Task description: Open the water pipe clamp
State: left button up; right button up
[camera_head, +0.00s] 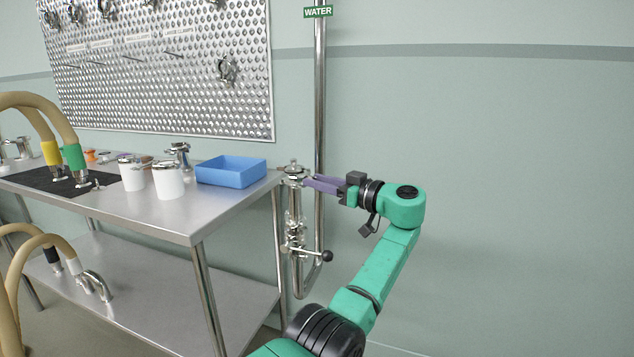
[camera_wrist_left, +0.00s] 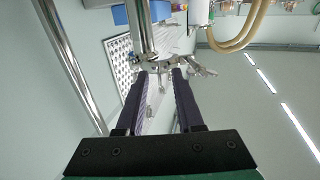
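The water pipe clamp (camera_head: 295,172) is a small steel ring clamp at the top of the short vertical water pipe fitting, right of the table. In the left wrist view the clamp (camera_wrist_left: 165,64) lies just beyond my fingertips, with a small part reaching to the right. My left gripper (camera_head: 310,183) has purple fingers pointing left at the clamp from its right side. In the left wrist view the fingers (camera_wrist_left: 159,74) are parted with a clear gap and hold nothing visible. I cannot tell whether the tips touch the clamp. My right gripper is out of view.
Below the clamp is a valve handle with a black ball (camera_head: 327,256). A tall steel pipe (camera_head: 320,90) with a green WATER sign (camera_head: 318,11) runs behind. The steel table (camera_head: 120,212) holds a blue bin (camera_head: 231,172) and white canisters (camera_head: 168,182). The wall to the right is clear.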

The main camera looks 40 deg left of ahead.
pick_arm(q)
jog(key=d, duration=1.4)
jog(key=shift+w, duration=0.2)
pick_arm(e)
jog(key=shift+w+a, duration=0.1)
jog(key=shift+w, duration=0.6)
pick_arm(q)
jog(key=shift+a, duration=0.1)
